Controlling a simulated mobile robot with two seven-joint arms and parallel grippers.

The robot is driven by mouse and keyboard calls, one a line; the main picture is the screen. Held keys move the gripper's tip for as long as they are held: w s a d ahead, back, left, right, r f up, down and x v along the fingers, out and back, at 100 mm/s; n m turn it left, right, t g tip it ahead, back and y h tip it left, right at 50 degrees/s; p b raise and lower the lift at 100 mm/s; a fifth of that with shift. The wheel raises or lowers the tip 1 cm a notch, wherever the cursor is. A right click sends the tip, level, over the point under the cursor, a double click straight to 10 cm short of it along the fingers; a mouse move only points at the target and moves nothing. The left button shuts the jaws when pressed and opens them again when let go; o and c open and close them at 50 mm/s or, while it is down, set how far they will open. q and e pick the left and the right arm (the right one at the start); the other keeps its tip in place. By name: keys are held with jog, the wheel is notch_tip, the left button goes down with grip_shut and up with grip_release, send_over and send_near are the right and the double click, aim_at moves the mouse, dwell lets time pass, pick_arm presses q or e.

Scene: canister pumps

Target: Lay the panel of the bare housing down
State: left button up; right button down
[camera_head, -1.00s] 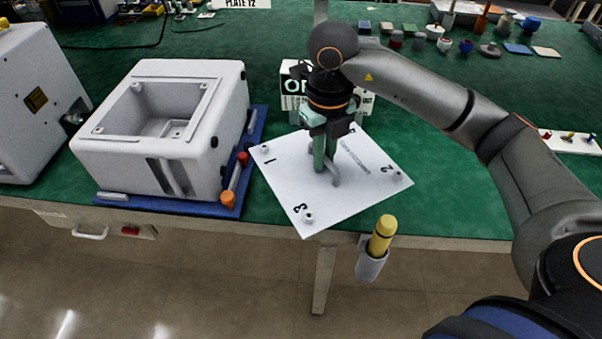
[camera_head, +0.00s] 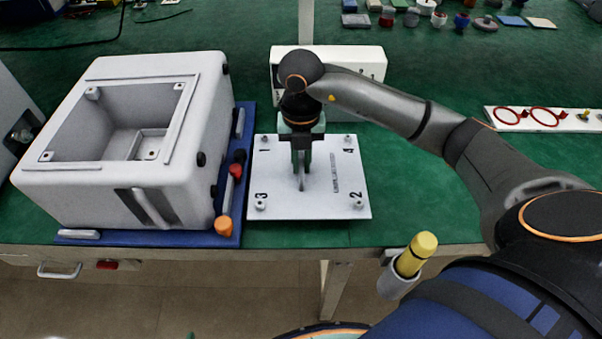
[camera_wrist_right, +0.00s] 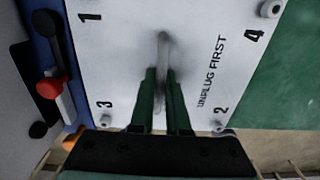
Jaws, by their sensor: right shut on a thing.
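The bare housing (camera_head: 105,190) is a white box with an open top, standing on a blue base at the left. Its panel (camera_head: 335,200) is a flat white plate with corner knobs numbered 1 to 4, lying level over the green bench top to the right of the housing. I cannot tell whether it touches the bench. My right gripper (camera_head: 301,172) is shut on the grey handle at the panel's middle. In the right wrist view the green fingers (camera_wrist_right: 160,85) close around the handle, and the panel (camera_wrist_right: 120,55) reads "UNPLUG FIRST". My left gripper is not in view.
A white box (camera_head: 350,65) stands behind the panel. A tool with red and orange ends (camera_head: 230,190) lies on the blue base (camera_head: 215,238) beside it. A yellow-capped holder (camera_head: 413,255) is at the bench's front edge. A white strip with red rings (camera_head: 545,118) lies at the right.

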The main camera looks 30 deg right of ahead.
aim_at(301, 160)
notch_tip(301, 160, down, 4)
jog(key=shift+f, duration=0.1)
jog(key=c, duration=0.9)
grip_release()
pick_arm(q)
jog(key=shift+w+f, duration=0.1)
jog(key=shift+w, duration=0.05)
pick_arm(e)
notch_tip(301, 160, up, 11)
jog(key=shift+w+r+p, duration=0.1)
jog(key=shift+p, duration=0.25)
jog(key=shift+r, duration=0.5)
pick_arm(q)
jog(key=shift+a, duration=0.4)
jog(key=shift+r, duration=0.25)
